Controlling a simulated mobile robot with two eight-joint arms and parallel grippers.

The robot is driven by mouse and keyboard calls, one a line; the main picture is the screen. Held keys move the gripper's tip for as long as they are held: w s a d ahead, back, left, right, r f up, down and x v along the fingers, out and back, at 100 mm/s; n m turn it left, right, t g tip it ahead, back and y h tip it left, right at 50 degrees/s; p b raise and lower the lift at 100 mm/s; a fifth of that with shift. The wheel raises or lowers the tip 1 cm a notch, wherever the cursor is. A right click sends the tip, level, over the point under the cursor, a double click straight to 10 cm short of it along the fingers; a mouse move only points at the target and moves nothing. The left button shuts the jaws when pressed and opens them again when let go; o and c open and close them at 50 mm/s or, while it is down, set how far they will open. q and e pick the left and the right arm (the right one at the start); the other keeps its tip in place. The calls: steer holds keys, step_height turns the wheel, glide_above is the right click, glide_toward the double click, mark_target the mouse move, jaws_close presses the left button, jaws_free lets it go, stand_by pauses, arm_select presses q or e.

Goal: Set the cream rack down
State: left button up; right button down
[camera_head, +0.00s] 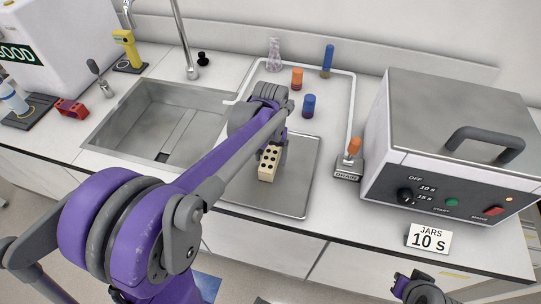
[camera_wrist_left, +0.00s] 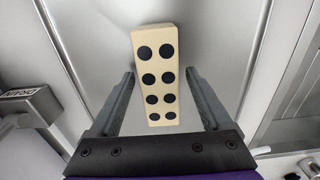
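The cream rack (camera_head: 268,164) is a small block with two rows of black round holes. It appears to rest on the bare metal tray (camera_head: 297,195) in front of the sink counter's middle. In the left wrist view the rack (camera_wrist_left: 155,72) lies between and beyond the fingertips. My left gripper (camera_head: 274,147) is over the rack, partly hidden by its own arm. Its fingers (camera_wrist_left: 160,75) are apart, with a narrow gap showing on each side of the rack. My right gripper (camera_head: 418,289) shows only in part at the bottom edge; its fingers are unclear.
The sink (camera_head: 165,118) is left of the tray. Orange (camera_head: 297,79) and blue (camera_head: 308,105) capped jars and a flask (camera_head: 273,54) stand behind it. The tray's front right is clear.

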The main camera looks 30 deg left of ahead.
mark_target(271, 155)
arm_select(q)
step_height(271, 155, up, 12)
steer(key=f, duration=0.1)
steer(key=s+d+f+m+t, duration=0.1)
steer(key=s+d+f+t, duration=0.1)
steer(key=s, duration=0.3)
steer(key=s+d+f+t, duration=0.1)
steer(key=s+d+f, duration=0.1)
steer(key=s+f, duration=0.2)
steer(key=s+d+f+m+t, duration=0.1)
steer(key=s+d+f+t, duration=0.1)
steer(key=s, duration=0.4)
steer(key=shift+s+d+f+m+t+p, duration=0.1)
steer(key=shift+d+f+m+t+p, duration=0.15)
steer(key=shift+f, duration=0.3)
steer(key=shift+d+f+m+t+p, duration=0.1)
steer(key=shift+d+f, duration=0.2)
steer(key=shift+f, duration=0.25)
